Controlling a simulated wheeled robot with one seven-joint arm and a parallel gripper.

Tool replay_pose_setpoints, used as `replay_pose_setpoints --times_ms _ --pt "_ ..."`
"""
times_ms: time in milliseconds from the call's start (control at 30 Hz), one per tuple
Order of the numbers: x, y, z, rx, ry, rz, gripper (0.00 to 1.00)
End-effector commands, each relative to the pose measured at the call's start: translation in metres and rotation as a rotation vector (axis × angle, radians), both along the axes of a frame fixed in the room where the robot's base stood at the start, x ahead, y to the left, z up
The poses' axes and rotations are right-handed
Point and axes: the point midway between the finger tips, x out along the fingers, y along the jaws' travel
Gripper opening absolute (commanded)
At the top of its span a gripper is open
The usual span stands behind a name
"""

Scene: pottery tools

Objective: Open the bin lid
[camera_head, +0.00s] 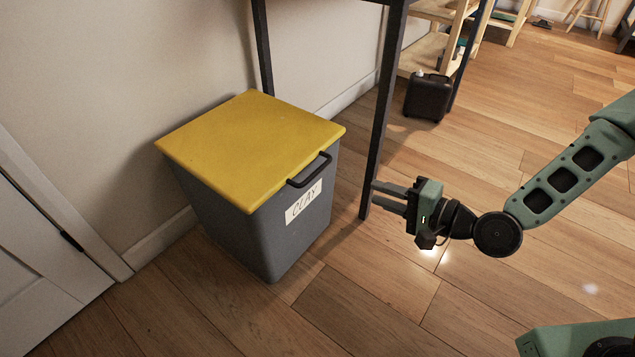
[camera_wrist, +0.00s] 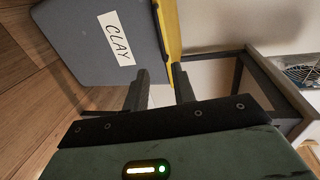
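The grey bin (camera_head: 258,235) stands on the floor against the wall, with a white label reading CLAY on its front. Its yellow lid (camera_head: 250,145) lies flat and closed on top. A dark handle (camera_head: 310,171) sticks out from the lid's front edge. My gripper (camera_head: 374,194) is to the right of the bin, pointing left towards it, apart from the handle. In the wrist view my two fingers (camera_wrist: 160,82) are spread with nothing between them.
A dark table leg (camera_head: 384,110) stands just right of the bin, close behind my gripper in the picture. A black canister (camera_head: 428,97) and a wooden shelf are farther back. A white door (camera_head: 40,250) is at the left. The floor in front is clear.

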Motion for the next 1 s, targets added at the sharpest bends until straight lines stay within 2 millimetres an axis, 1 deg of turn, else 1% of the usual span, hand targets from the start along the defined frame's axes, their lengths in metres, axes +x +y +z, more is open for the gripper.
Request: replay_pose_setpoints --times_ms 167,600,733,900,1000 --pt "0.012 0.017 -0.006 0.002 -0.004 0.001 0.26" --pt "0.067 0.087 -0.026 0.001 -0.004 0.002 0.26" --pt "0.082 0.106 -0.03 0.0 -0.005 0.002 0.26" --pt "0.096 0.124 -0.034 0.0 -0.004 0.001 0.26" --pt "0.1 0.13 -0.035 0.0 -0.001 0.0 0.26"
